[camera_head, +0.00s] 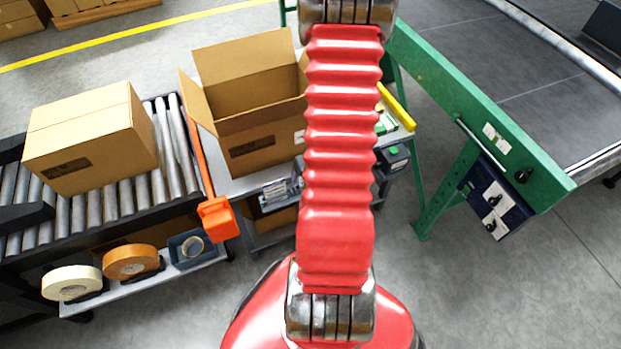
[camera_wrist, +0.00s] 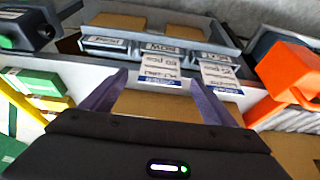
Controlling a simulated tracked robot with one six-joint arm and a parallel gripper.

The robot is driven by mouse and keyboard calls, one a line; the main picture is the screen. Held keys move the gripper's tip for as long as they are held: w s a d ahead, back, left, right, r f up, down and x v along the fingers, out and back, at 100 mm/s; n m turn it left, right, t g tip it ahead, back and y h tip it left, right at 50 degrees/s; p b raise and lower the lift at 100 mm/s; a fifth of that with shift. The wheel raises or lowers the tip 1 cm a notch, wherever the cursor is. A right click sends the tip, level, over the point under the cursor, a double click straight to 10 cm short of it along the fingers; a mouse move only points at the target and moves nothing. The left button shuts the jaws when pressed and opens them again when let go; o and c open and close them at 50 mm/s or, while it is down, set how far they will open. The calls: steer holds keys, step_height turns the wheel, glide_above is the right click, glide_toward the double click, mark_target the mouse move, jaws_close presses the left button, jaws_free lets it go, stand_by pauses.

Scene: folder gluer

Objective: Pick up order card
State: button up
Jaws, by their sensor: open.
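In the wrist view my gripper (camera_wrist: 158,76) is open, with its two purple fingers apart. A white printed card (camera_wrist: 160,66) with a blue band stands in a labelled slot, just beyond and between the fingertips. A second similar card (camera_wrist: 220,76) stands in the slot to its right. The print is too small to tell which one is the order card. In the head view a pale card (camera_head: 274,192) shows at the holder on the bench's front edge, left of my red arm. The gripper itself is hidden there.
An open carton (camera_head: 262,135) stands on the bench left of my arm. An orange part (camera_wrist: 287,72) is close on the right in the wrist view. A dark device with a green button (camera_head: 393,158) is right of the arm. A closed carton (camera_head: 85,140) sits on rollers.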

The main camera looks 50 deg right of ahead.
steer(key=shift+x, duration=2.55)
steer(key=shift+c, duration=0.5)
steer(key=c, duration=1)
steer(key=shift+o, duration=0.2)
steer(key=shift+r, duration=0.15)
step_height(320, 180, up, 18)
steer(key=shift+w, duration=0.1)
stand_by(0.3)
